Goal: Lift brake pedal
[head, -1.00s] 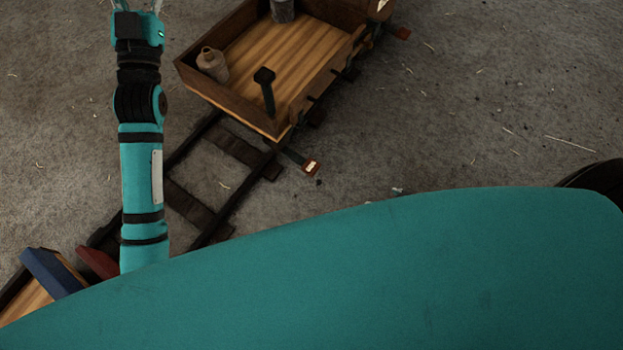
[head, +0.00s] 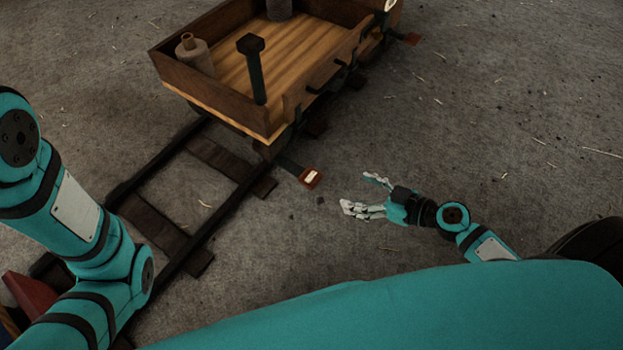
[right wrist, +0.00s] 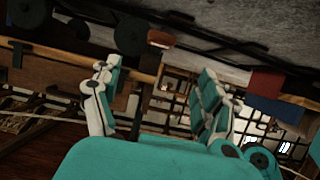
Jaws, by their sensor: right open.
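The brake pedal (head: 310,178), a red pad with a pale plate on a dark arm, sticks out low at the near corner of the wooden cart (head: 215,101). A reddish pad, apparently the same pedal, also shows in the right wrist view (right wrist: 160,39), beyond the fingertips. My right gripper (head: 362,193) is open and empty, a short way right of the pedal, fingers pointing left toward it and not touching it. Its spread fingers also show in the right wrist view (right wrist: 155,78). My left arm comes in at the left; its gripper is out of frame.
The cart stands on rails (head: 185,250) and holds a jug (head: 195,58), a dark upright lever (head: 257,75) and a grey container (head: 279,9). Another red pad (head: 412,40) sticks out farther back. The floor right of the cart is clear.

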